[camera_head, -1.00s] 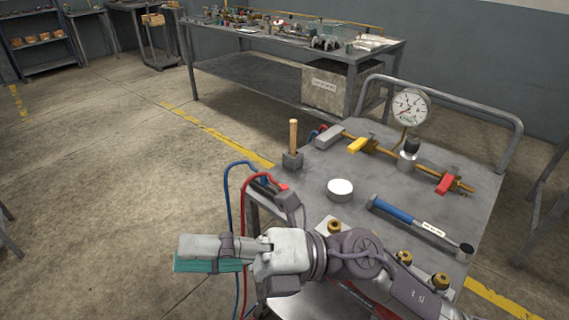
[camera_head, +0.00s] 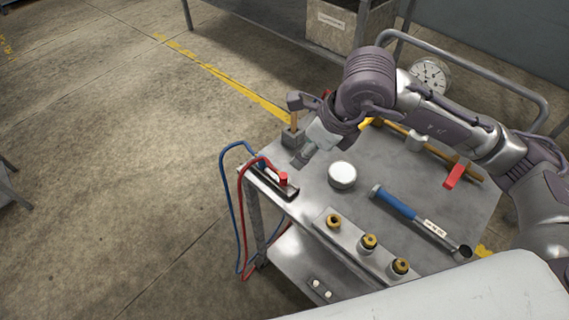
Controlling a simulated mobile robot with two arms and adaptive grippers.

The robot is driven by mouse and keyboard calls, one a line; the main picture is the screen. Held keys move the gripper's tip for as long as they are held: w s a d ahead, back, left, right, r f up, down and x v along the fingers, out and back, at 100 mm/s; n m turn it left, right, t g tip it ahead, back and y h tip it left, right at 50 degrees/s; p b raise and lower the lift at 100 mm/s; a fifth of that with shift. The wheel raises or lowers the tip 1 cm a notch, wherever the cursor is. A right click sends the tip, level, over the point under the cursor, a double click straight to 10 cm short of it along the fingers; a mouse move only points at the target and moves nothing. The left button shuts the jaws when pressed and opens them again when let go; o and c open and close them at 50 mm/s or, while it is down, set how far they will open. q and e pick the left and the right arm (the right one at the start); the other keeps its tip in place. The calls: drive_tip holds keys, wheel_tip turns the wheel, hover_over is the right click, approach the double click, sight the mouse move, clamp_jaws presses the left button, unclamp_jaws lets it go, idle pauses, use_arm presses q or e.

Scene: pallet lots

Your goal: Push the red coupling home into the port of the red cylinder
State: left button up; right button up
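The red coupling (camera_head: 284,180) is at the end of a red hose. It rests in a dark holder (camera_head: 268,181) at the cart's left edge, beside a blue coupling (camera_head: 262,165). My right gripper (camera_head: 302,159) points down to the left, just above and right of the holder, apart from the red coupling. Its finger gap does not show clearly. No red cylinder with a port can be made out. My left gripper is not in view.
The metal cart top (camera_head: 310,207) carries a white round lid (camera_head: 342,175), a blue-handled tool (camera_head: 397,203), a plate of brass fittings (camera_head: 369,242) and a valve bar with a red handle (camera_head: 455,175). A wooden-handled mallet (camera_head: 292,138) stands behind my gripper. Hoses hang at the left.

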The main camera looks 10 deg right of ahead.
approach(284, 175)
drive_tip(key=x, duration=0.3)
drive_tip(key=p+x, duration=0.1)
drive_tip(key=x, duration=0.1)
drive_tip(key=shift+s+a, duration=0.1)
drive_tip(key=shift+s, duration=0.15)
drive_tip(key=shift+w+a+f, duration=0.1)
drive_tip(key=shift+w+f, duration=0.05)
drive_tip(key=shift+f, duration=0.25)
drive_tip(key=p+x, duration=0.1)
drive_tip(key=x, duration=0.3)
drive_tip(key=shift+w+f, duration=0.15)
drive_tip(key=shift+w, duration=0.1)
clamp_jaws()
